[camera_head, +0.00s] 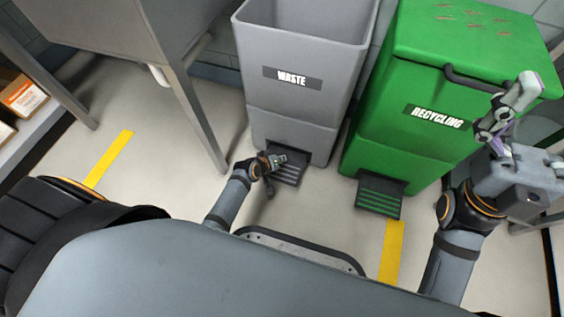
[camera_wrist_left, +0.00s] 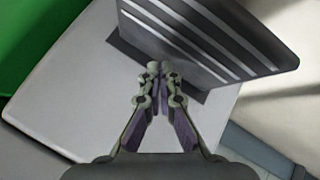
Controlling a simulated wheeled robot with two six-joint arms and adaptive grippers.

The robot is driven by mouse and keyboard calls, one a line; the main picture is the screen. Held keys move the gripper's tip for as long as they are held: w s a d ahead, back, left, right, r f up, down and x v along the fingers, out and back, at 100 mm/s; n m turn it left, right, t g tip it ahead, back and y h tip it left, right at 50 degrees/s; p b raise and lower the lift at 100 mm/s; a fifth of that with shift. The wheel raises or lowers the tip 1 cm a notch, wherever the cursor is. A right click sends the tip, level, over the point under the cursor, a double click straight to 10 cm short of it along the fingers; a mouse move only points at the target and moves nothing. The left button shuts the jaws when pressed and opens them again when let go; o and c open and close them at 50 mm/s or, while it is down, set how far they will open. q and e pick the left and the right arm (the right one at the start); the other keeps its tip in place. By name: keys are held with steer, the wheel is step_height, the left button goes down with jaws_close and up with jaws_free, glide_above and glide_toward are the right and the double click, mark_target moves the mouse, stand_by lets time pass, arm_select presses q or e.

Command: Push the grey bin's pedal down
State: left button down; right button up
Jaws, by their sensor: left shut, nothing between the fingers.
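The grey bin (camera_head: 290,105), labelled WASTE, stands upright with its top open. Its dark pedal (camera_head: 289,168), with pale stripes, sticks out at the foot of its front. In the left wrist view the pedal (camera_wrist_left: 205,38) is a striped plate at the top. My left gripper (camera_head: 277,160) is shut and empty at the pedal's upper left part. In the left wrist view its fingertips (camera_wrist_left: 160,68) overlap the pedal's lower edge; I cannot tell whether they touch it. My right gripper (camera_head: 512,108) is raised in front of the green bin, far from the pedal; its finger opening is unclear.
The green recycling bin (camera_head: 400,130), lid closed, stands close on the right with its own pedal (camera_head: 380,194). A metal table leg (camera_head: 197,115) stands left of the grey bin. Yellow floor strips (camera_head: 110,158) flank the bins. The floor in front is partly clear.

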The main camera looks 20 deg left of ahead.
arm_select(q)
step_height(320, 180, up, 4)
steer(key=p, duration=0.3)
steer(key=shift+r+p, duration=0.1)
steer(key=shift+p, duration=0.3)
stand_by(0.3)
